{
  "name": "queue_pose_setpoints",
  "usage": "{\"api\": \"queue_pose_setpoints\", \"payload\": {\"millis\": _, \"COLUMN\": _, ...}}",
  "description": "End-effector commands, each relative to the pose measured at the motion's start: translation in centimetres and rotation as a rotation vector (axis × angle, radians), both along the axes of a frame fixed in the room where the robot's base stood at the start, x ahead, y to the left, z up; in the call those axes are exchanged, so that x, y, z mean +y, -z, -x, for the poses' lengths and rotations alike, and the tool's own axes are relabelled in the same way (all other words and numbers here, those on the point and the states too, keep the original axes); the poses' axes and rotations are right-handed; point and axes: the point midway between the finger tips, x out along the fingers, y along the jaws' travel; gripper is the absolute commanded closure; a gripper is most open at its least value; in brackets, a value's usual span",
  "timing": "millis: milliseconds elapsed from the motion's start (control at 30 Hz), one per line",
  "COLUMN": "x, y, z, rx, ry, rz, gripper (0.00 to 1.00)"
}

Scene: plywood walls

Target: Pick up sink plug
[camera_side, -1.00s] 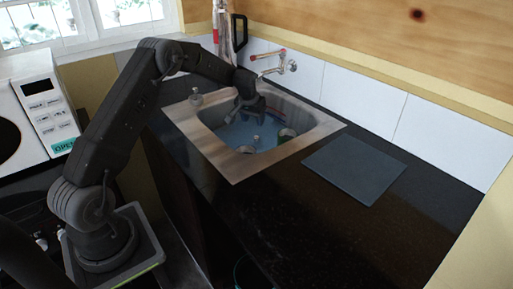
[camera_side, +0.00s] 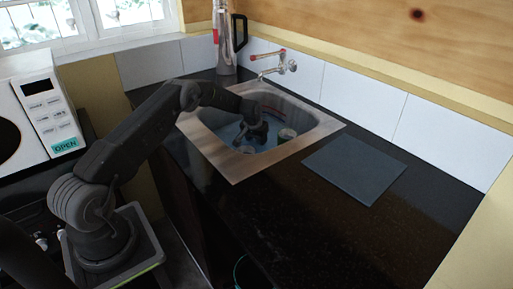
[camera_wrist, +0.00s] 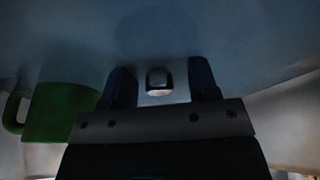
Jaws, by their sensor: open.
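The sink plug (camera_wrist: 158,79) appears in the wrist view as a small pale knob, between my two dark fingers. My gripper (camera_wrist: 161,74) is open, with a finger on each side of the knob and a gap to each. In the side view my gripper (camera_side: 253,141) points down inside the sink (camera_side: 236,171), low over the bluish basin, and hides the plug there. I cannot tell whether the fingers touch the basin floor.
A green mug (camera_wrist: 62,112) lies left of my gripper in the wrist view. The tap (camera_side: 280,67) is behind the sink. A dark board (camera_side: 355,170) lies to the right on the black counter.

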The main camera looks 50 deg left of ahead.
Motion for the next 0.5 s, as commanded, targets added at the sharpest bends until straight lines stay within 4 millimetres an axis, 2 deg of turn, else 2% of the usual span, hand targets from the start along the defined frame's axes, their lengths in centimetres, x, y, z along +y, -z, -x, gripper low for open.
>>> {"api": "queue_pose_setpoints", "payload": {"millis": 100, "x": 0.05, "y": 0.72, "z": -0.21, "rx": -0.001, "ry": 0.001, "rz": 0.0, "gripper": 0.46}}
{"api": "queue_pose_setpoints", "payload": {"millis": 333, "x": 0.04, "y": 0.73, "z": -0.24, "rx": -0.001, "ry": 0.001, "rz": 0.0, "gripper": 0.46}}
{"api": "queue_pose_setpoints", "payload": {"millis": 500, "x": 0.04, "y": 0.72, "z": -0.24, "rx": -0.001, "ry": 0.002, "rz": 0.0, "gripper": 0.62}}
